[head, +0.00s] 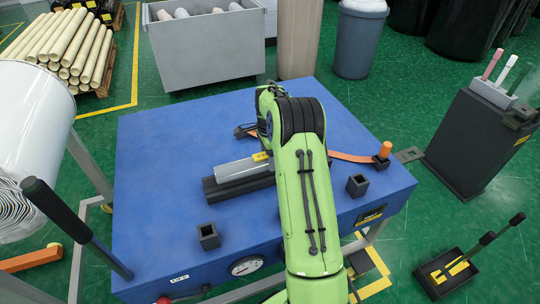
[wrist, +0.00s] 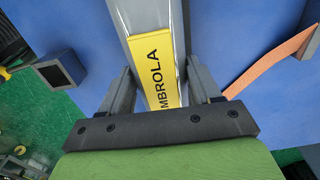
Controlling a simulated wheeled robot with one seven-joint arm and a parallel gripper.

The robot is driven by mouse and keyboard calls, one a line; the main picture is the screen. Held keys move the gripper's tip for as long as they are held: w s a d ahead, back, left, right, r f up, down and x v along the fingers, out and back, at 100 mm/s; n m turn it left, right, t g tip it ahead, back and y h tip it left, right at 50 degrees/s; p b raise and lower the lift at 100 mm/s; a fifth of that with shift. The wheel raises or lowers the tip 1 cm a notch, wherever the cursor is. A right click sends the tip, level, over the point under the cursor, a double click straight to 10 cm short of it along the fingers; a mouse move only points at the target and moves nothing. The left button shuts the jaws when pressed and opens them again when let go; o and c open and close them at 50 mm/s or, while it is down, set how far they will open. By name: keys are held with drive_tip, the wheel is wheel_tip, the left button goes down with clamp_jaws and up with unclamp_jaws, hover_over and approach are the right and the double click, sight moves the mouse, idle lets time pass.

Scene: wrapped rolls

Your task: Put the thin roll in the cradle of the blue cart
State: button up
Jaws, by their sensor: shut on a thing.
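The thin roll (head: 235,171) is grey with a yellow label. In the head view it lies lengthwise along the black cradle (head: 240,188) on the blue cart (head: 155,150); its right part is hidden behind my arm. I cannot tell whether it rests in the cradle or hangs just above it. In the wrist view the roll (wrist: 143,15) runs between the two fingers of my gripper (wrist: 160,80), which is shut on it around the label. My gripper is mostly hidden by my arm in the head view.
Square black sockets (head: 208,236) (head: 357,185) stand on the cart's near part. An orange strap (head: 350,157) runs right to an orange-topped post (head: 384,150). A large white roll (head: 30,140) stands at left and a grey bin (head: 205,45) behind. The cart's left top is clear.

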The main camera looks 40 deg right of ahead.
drive_tip(key=shift+f+b, duration=0.65)
drive_tip(key=shift+f, duration=0.55)
idle(0.5)
drive_tip(key=o, duration=1.6)
drive_tip(key=shift+f, duration=0.1)
wheel_tip(320, 180, up, 16)
drive_tip(key=p, duration=0.5)
drive_tip(key=shift+p, duration=0.3)
drive_tip(key=shift+f, duration=0.1)
